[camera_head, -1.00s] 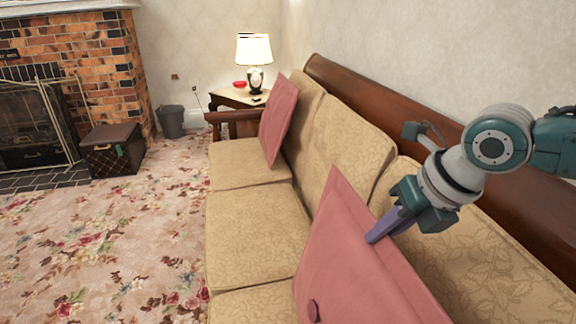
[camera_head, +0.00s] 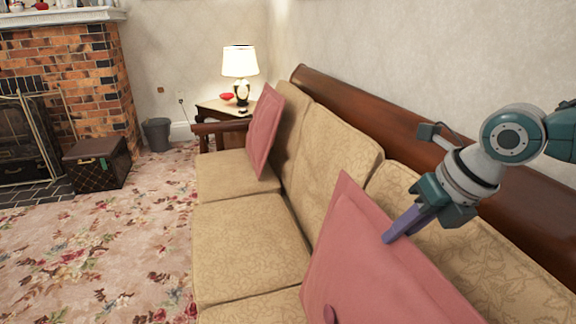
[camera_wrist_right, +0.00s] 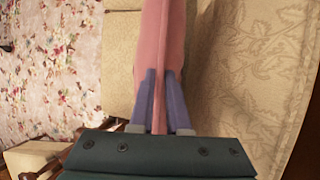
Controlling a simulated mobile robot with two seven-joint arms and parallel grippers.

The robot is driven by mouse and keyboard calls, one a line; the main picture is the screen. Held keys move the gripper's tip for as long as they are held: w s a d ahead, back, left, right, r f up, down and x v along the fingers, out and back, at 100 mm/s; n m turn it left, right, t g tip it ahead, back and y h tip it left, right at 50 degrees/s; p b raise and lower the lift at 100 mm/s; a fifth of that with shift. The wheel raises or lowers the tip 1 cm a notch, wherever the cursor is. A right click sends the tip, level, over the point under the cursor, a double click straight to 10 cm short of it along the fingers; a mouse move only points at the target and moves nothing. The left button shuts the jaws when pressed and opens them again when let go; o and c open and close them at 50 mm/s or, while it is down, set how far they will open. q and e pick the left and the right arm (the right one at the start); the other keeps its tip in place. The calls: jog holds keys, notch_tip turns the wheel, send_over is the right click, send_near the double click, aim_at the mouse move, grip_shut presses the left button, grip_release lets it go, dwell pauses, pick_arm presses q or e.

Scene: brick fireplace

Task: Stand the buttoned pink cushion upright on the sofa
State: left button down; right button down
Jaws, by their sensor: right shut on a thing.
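The buttoned pink cushion (camera_head: 375,260) is in the near part of the head view, upright but leaning on the tan sofa (camera_head: 248,235). Its button (camera_head: 330,314) shows on the face turned left, near the bottom of the picture. Its lower edge is out of view. My right gripper (camera_head: 390,238) is shut on the cushion's top edge. In the right wrist view the cushion (camera_wrist_right: 162,50) runs between the two purple fingers (camera_wrist_right: 160,95). My left gripper is not in view.
A second pink cushion (camera_head: 264,130) leans at the sofa's far end. The wooden back rail (camera_head: 400,115) runs behind the backrests. A side table (camera_head: 222,108) with a lamp (camera_head: 240,65) stands beyond the far armrest. The middle seat is clear.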

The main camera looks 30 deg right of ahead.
jog(key=c, duration=0.8)
grip_release()
notch_tip(320, 180, up, 10)
jog(key=p, duration=0.9)
